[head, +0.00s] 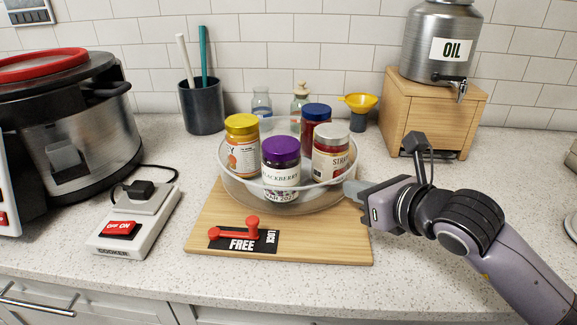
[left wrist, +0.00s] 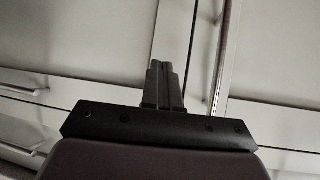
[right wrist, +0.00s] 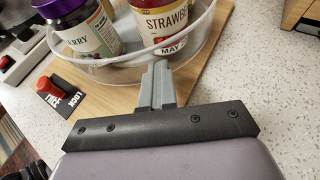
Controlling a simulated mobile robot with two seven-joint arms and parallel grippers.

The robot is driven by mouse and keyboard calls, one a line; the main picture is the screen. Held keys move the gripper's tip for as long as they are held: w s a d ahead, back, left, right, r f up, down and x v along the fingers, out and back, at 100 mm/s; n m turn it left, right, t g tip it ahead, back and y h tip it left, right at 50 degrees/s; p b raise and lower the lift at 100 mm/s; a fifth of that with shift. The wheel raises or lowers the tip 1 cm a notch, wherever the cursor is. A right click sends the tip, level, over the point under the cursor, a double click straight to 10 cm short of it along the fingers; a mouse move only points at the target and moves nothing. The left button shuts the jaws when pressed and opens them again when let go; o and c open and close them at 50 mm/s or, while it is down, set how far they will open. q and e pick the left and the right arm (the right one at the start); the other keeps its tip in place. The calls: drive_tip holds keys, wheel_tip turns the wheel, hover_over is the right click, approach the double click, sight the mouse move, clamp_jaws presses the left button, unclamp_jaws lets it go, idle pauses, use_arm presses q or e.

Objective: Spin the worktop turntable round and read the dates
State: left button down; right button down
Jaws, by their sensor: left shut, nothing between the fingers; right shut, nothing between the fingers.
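The turntable is a clear round tray (head: 232,190) on a wooden board (head: 320,250). It holds a yellow-lidded jar (head: 242,145), a purple-lidded blackberry jar (head: 281,167), a blue-lidded jar (head: 315,122) and a white-lidded strawberry jar (head: 332,152). The blackberry label ends in a date that looks like "MAR 202", its last part unclear. In the right wrist view the strawberry jar (right wrist: 166,24) shows "MAY". A red lever (head: 235,231) lies toward "FREE". My right gripper (head: 352,188) is shut at the tray's right rim; contact is unclear. My left gripper (left wrist: 165,84) is shut, away from the tray.
A cooker switch box (head: 135,222) and a large steel pot (head: 80,130) stand at left. An oil drum (head: 440,45) sits on a wooden box (head: 428,112). The front right worktop is clear.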

sight(311, 200)
drive_tip(key=shift+s+a, duration=0.1)
drive_tip(key=shift+a, duration=0.1)
drive_tip(key=shift+s+a+b, duration=0.3)
drive_tip(key=shift+s+a, duration=0.45)
drive_tip(key=shift+s, duration=0.1)
drive_tip(key=shift+s+a+r+b, duration=0.1)
drive_tip(key=shift+s+a+b, duration=0.3)
drive_tip(key=shift+a, duration=0.6)
drive_tip(key=shift+s, duration=0.1)
drive_tip(key=shift+s+a, duration=0.3)
drive_tip(key=shift+a, duration=0.2)
drive_tip(key=shift+s+a, duration=0.3)
drive_tip(key=shift+a, duration=0.2)
drive_tip(key=shift+b, duration=0.3)
